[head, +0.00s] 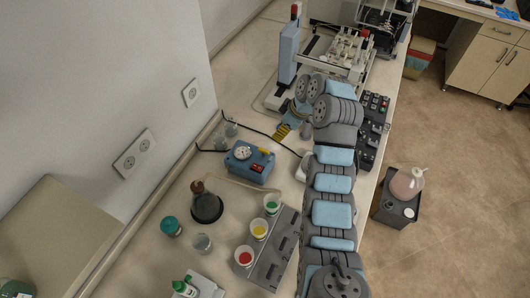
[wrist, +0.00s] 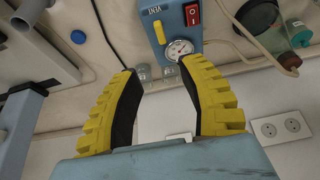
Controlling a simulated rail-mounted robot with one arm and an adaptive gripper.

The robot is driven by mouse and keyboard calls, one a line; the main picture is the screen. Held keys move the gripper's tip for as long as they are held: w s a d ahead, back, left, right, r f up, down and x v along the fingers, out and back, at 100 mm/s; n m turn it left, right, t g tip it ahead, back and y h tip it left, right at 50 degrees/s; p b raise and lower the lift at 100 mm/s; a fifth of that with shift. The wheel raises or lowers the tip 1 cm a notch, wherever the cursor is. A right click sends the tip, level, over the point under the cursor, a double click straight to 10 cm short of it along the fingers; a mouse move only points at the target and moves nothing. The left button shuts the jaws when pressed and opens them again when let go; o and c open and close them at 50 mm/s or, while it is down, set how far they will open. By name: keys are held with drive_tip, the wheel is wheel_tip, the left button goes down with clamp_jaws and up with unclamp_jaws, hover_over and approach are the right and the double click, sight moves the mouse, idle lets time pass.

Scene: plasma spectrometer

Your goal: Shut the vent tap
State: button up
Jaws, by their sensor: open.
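The vent tap is a short yellow lever (wrist: 159,31) beside an upside-down VENT label on a blue box (wrist: 178,20) in the wrist view. The lever lies nearly upright in that picture, slightly tilted. In the head view the blue box (head: 246,172) stands on the bench, with a small yellow part (head: 264,151) on top that looks like the lever. My gripper (wrist: 160,68) has yellow ribbed fingers and is open and empty. Its fingertips point toward the box but are apart from the lever. In the head view my gripper (head: 283,132) is just right of the box.
The box carries a red switch (wrist: 193,14) and a round gauge (wrist: 179,49). Small glass vessels (head: 231,129) stand behind it, and a dark flask (head: 206,205) and coloured cups (head: 259,229) nearer. A black cable crosses the bench by my gripper.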

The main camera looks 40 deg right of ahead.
sight(265, 150)
drive_tip(key=p+x, duration=0.1)
drive_tip(key=x, duration=1.2)
drive_tip(key=shift+w+p, duration=0.25)
drive_tip(key=shift+p, duration=0.15)
drive_tip(key=shift+x, duration=1)
drive_tip(key=shift+s+a, duration=0.1)
drive_tip(key=shift+c, duration=0.2)
clamp_jaws()
